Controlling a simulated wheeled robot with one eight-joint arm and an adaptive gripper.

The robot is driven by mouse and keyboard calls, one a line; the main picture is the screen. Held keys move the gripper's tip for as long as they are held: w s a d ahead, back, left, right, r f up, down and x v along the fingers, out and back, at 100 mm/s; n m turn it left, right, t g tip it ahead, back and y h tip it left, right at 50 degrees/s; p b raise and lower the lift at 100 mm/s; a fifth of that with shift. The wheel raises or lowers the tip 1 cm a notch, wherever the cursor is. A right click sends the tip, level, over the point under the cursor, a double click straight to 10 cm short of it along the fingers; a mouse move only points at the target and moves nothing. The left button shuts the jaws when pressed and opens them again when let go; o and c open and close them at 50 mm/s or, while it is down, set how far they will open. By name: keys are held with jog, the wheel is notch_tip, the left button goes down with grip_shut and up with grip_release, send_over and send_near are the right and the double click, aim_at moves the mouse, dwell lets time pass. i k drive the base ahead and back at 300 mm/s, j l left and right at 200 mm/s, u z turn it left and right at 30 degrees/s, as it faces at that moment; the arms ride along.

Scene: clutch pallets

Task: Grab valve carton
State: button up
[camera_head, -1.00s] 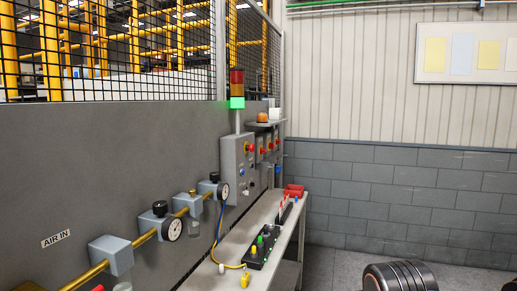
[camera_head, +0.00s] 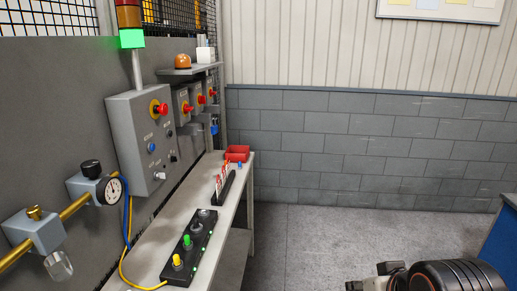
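I see nothing that I can clearly tell to be a valve carton. A small white box-like item (camera_head: 205,54) stands on the small shelf at the back of the panel wall, but it is too small to identify. Part of my arm shows at the bottom right, a black ribbed link with a grey and black piece beside it. The fingers of my gripper do not show.
Control boxes (camera_head: 145,140) hang above. A blue surface (camera_head: 500,245) edges the right. Grey floor (camera_head: 330,240) is open between.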

aim_at(205, 55)
jog(key=i+u, duration=0.1)
jog(key=i, duration=0.35)
jog(key=i+l+u, duration=0.15)
jog(key=i, duration=0.25)
jog(key=i+l+u, duration=0.1)
jog(key=i, duration=0.35)
jog(key=i+l+u, duration=0.15)
jog(key=i, duration=0.3)
